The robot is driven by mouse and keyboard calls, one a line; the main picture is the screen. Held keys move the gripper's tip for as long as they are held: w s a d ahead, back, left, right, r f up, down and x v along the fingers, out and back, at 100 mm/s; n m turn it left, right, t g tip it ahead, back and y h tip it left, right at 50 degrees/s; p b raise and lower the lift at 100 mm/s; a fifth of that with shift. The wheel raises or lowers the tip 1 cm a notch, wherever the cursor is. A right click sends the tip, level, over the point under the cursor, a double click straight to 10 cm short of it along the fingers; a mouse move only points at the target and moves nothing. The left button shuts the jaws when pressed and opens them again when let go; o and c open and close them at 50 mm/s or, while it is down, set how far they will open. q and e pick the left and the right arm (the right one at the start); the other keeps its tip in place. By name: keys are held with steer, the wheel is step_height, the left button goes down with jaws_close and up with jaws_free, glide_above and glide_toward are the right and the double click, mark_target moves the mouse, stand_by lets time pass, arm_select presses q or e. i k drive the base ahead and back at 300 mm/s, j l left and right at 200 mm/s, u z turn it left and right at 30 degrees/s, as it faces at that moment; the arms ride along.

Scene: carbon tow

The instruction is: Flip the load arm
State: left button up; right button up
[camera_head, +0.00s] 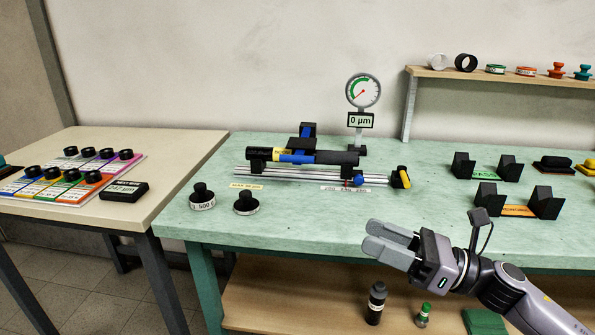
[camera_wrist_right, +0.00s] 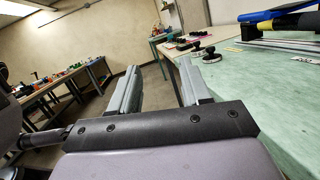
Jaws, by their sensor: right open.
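The fixture with twin metal rails (camera_head: 300,174) lies on the green table. A black tube with a yellow label and blue band (camera_head: 296,157) rests along it in black holders. A short blue arm with black ends (camera_head: 305,141) stands across the tube's middle; it seems to be the load arm. In the right wrist view, a blue bar (camera_wrist_right: 270,14) of the fixture shows at the top right. My right gripper (camera_head: 374,237) is open and empty, over the table's front edge, in front and right of the fixture. It also shows in the wrist view (camera_wrist_right: 160,68). My left gripper is out of view.
A dial gauge (camera_head: 363,91) reading 0 µm stands behind the fixture. Two black weights (camera_head: 202,197) stand front left. Black cradles (camera_head: 487,168) stand to the right, under a shelf (camera_head: 480,76). The table's front middle is clear. A cream table (camera_head: 170,150) adjoins left.

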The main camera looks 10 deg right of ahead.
mark_target(304, 143)
steer(key=i+j, duration=0.1)
steer(key=i, duration=0.8)
